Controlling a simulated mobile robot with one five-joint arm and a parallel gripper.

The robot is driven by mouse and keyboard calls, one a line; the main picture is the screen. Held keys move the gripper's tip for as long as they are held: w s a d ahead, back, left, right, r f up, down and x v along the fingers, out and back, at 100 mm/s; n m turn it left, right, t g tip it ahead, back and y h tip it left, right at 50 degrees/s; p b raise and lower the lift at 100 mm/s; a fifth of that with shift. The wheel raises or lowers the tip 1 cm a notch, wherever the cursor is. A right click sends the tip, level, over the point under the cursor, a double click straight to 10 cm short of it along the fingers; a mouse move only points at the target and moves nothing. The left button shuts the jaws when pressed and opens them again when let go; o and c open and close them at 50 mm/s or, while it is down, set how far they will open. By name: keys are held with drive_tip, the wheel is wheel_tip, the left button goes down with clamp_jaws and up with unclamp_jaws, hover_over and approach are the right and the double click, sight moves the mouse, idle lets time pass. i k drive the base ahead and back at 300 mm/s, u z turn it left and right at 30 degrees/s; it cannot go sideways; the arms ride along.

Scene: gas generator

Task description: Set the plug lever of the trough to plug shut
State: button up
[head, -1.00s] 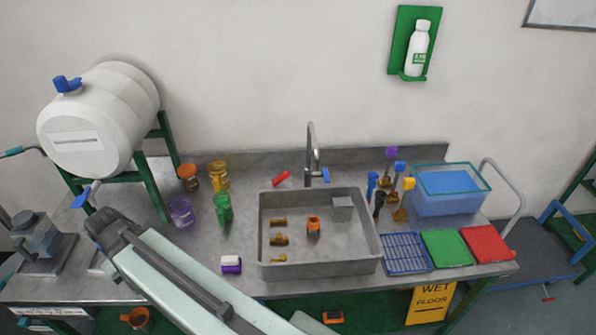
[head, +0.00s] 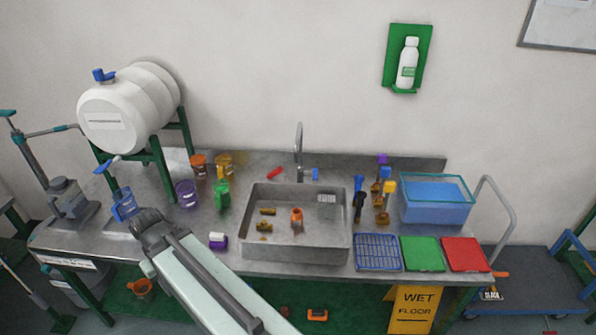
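The trough (head: 295,256) is a grey metal basin set in the bench. A curved tap (head: 299,150) stands behind it. A small red bar (head: 275,173) lies behind its back left rim, and a small blue piece (head: 315,174) is by the tap. I cannot tell which of these is the plug lever or how it is set. Inside the trough are several brass fittings, an orange piece and a grey block. My arm reaches up from the bottom, and its dark end joint is left of the trough, apart from it. No gripper fingers show.
A white tank (head: 130,110) on a green stand is at the left, with a blue jug (head: 123,205) below. Coloured cups stand left of the trough. A blue rack (head: 378,252), green mat (head: 422,253), red mat (head: 466,254) and water tank (head: 436,205) are at the right.

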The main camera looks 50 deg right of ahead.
sight(271, 175)
drive_tip(key=u, duration=0.15)
drive_tip(key=i, duration=0.95)
drive_tip(key=z, duration=0.1)
